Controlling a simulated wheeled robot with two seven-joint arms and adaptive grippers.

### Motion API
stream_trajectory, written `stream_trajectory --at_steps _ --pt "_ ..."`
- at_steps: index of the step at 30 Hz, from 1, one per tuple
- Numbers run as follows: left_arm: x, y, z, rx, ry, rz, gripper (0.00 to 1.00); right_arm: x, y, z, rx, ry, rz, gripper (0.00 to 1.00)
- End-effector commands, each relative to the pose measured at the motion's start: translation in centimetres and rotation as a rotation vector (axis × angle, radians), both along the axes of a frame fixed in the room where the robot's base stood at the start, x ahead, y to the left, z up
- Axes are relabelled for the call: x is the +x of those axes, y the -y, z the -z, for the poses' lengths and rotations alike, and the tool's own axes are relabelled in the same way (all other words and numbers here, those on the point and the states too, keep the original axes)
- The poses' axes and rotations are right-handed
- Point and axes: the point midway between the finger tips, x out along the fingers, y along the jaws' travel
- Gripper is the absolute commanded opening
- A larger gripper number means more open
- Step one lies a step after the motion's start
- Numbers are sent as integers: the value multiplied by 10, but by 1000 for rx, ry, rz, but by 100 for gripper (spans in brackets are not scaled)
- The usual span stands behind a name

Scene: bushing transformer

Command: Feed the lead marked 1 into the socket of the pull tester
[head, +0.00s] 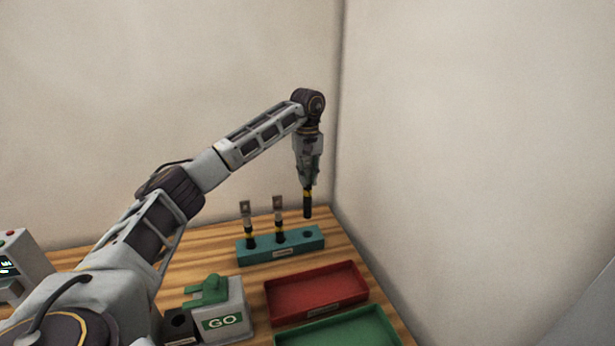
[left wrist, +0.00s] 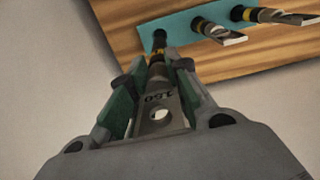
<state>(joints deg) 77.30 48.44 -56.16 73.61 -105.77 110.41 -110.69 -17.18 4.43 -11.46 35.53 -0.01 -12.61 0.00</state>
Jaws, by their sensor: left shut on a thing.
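My left gripper (head: 308,182) is shut on a lead (head: 307,206) with a black lower end and a yellow band, hanging upright above the right end of a teal rack (head: 262,256). In the left wrist view the gripper (left wrist: 152,88) grips the lead's flat metal lug (left wrist: 163,117), which has a hole and stamped digits I cannot read surely. Two similar leads, a left one (head: 247,225) and a middle one (head: 279,218), stand in the rack; its right hole is empty. No mark 1 is legible. I cannot tell surely which device is the pull tester. My right gripper is out of view.
A grey box with a GO label (head: 222,322) and green clamp stands in front, beside a black block with a hole (head: 178,326). A machine with a screen (head: 22,262) is at far left. Red (head: 316,313) and green (head: 380,328) trays lie right. Walls stand close behind and right.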

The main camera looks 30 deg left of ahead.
Motion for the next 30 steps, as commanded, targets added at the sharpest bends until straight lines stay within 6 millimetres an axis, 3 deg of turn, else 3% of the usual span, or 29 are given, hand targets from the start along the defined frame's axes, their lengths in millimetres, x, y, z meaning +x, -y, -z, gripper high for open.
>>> stream_trajectory --at_steps 30 --pt "0 0 -48 -1 1 0 0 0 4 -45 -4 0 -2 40"
